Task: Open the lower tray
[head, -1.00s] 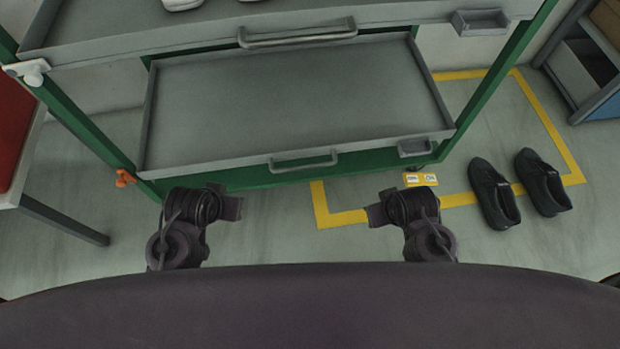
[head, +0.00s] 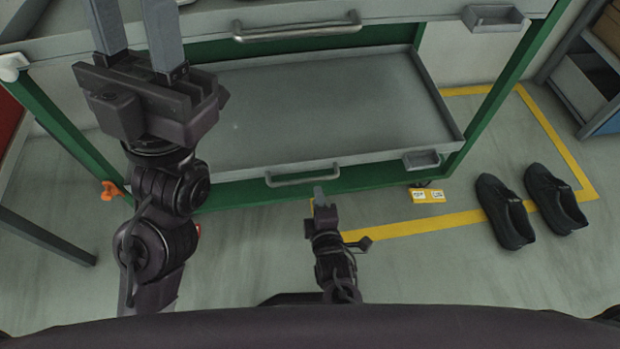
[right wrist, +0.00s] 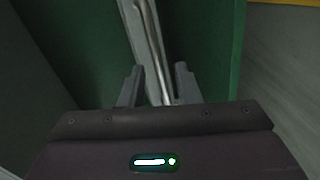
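The lower tray (head: 340,110) is a wide, shallow, empty grey tray in the green rack, below the upper tray. Its silver bar handle (head: 302,176) is on the front edge. My right gripper (head: 320,192) is at the handle's right part, close below it in the head view. In the right wrist view its fingers (right wrist: 159,76) are apart, with the handle bar (right wrist: 155,45) running between them; whether they touch it I cannot tell. My left gripper (head: 136,22) is raised over the tray's left side, open and empty, its fingertips cut off by the top edge.
The upper tray's handle (head: 297,27) is above the lower tray. A small grey holder (head: 422,160) is on the lower tray's front right. Black shoes (head: 530,208) stand on the floor at right, near yellow tape. An orange clamp (head: 112,190) is at the left post.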

